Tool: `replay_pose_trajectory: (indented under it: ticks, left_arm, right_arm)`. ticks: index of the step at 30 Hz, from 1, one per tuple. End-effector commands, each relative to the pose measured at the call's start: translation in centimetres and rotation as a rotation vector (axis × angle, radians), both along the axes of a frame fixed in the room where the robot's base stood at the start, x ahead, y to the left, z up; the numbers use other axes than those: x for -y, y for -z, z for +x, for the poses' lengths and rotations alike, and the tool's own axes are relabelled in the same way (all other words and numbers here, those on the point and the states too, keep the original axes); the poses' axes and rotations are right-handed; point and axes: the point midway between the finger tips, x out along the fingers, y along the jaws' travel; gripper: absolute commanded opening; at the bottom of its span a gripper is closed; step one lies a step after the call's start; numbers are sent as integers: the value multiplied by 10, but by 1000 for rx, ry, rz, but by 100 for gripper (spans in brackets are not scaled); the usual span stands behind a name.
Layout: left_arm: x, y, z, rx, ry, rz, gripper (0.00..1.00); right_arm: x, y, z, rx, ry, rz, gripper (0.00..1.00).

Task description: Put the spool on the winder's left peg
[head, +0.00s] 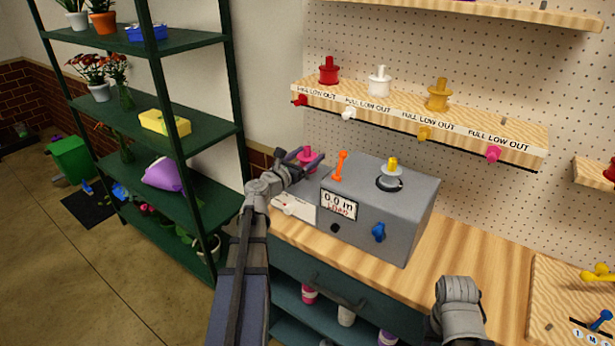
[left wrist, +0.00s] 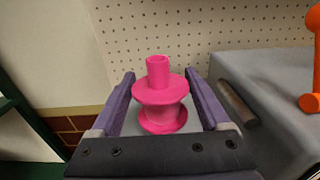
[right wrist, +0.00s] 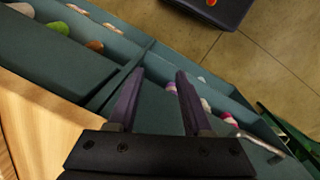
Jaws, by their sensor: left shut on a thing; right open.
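The pink spool (head: 307,154) is upright between the fingers of my left gripper (head: 300,157). In the left wrist view the fingers flank the spool (left wrist: 160,92), and its narrow tube points up. The grey winder (head: 370,215) stands on the bench just right of that gripper, with a display reading 0.0 m. A dark short cylinder (left wrist: 238,103) lies at the winder's left edge; I cannot tell whether it is the left peg. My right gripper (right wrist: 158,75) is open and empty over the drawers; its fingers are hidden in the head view.
An orange lever (head: 340,165), a yellow-topped spindle (head: 391,168) and a blue knob (head: 378,232) are on the winder. A shelf (head: 420,122) with red, white and yellow spools runs behind. A green plant rack (head: 190,140) stands at left.

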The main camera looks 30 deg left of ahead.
Motion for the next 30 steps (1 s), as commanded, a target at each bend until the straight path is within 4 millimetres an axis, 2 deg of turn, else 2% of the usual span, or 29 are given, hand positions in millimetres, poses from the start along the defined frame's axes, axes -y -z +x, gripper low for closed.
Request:
replay_pose_trajectory:
  ticks: [5, 15, 28, 29, 30]
  left_arm:
    - [0, 2, 0, 0, 0, 0, 21]
    - [0, 39, 0, 0, 0, 0, 21]
    - [0, 42, 0, 0, 0, 0, 21]
    - [0, 41, 0, 0, 0, 0, 82]
    - [0, 40, 0, 0, 0, 0, 86]
  right_arm:
    - [0, 3, 0, 0, 0, 0, 50]
    - [0, 39, 0, 0, 0, 0, 50]
    - [0, 42, 0, 0, 0, 0, 50]
    - [0, 41, 0, 0, 0, 0, 50]
    - [0, 40, 0, 0, 0, 0, 50]
